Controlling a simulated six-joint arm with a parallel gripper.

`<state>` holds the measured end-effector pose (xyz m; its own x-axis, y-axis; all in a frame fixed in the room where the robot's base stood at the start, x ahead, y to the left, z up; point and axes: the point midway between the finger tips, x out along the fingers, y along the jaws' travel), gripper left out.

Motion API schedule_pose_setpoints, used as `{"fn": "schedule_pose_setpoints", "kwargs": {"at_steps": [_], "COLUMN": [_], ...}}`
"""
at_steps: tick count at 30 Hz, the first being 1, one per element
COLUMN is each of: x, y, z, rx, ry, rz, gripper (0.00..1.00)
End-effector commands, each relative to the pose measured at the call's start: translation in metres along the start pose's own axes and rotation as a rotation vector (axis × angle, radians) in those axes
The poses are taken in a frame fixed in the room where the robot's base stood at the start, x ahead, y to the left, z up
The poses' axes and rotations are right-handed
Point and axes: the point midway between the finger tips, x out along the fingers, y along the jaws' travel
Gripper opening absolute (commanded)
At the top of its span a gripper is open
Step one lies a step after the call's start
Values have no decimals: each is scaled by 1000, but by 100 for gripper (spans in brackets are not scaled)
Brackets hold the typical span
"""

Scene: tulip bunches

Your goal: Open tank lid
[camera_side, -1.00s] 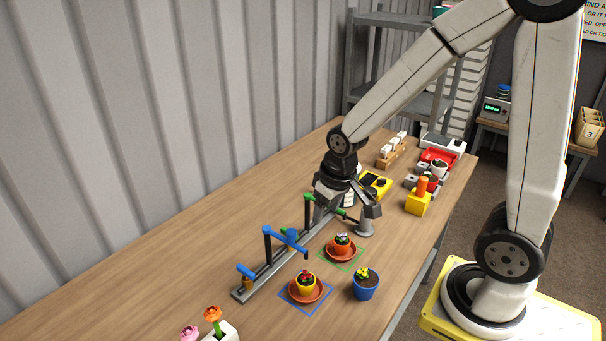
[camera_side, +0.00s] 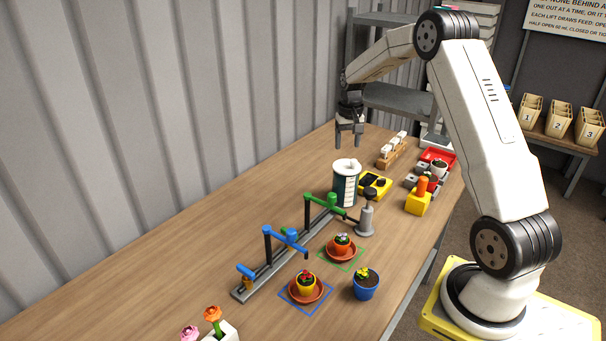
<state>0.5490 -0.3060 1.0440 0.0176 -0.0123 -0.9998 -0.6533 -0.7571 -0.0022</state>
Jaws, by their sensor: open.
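The tank (camera_side: 345,190) is a dark cylinder with a pale scale strip on its side, standing upright on the table beyond the green tap arm. Its white round lid (camera_side: 346,167) lies on top, with a small dark spot near the middle. My gripper (camera_side: 349,143) is above and beyond the tank at the far part of the table, pointing down. Its jaws are apart and empty, and it does not touch the lid.
A rail (camera_side: 285,258) carries a blue tap arm (camera_side: 285,239) and a green tap arm (camera_side: 324,201). A grey pump-like stand (camera_side: 365,220), a yellow device (camera_side: 375,185) and a wooden rack (camera_side: 392,152) are nearby. Potted flowers stand in front. The left table side is clear.

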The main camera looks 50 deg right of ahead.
Motion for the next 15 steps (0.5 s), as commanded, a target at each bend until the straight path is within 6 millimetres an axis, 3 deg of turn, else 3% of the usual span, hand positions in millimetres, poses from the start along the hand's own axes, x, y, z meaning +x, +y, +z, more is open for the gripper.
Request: {"fn": "schedule_pose_setpoints", "kwargs": {"at_steps": [6, 15], "x": [4, 5], "y": [30, 33], "z": [-19, -21], "rx": [67, 74], "ry": [-19, -23], "rz": [3, 3], "gripper": [67, 67]}}
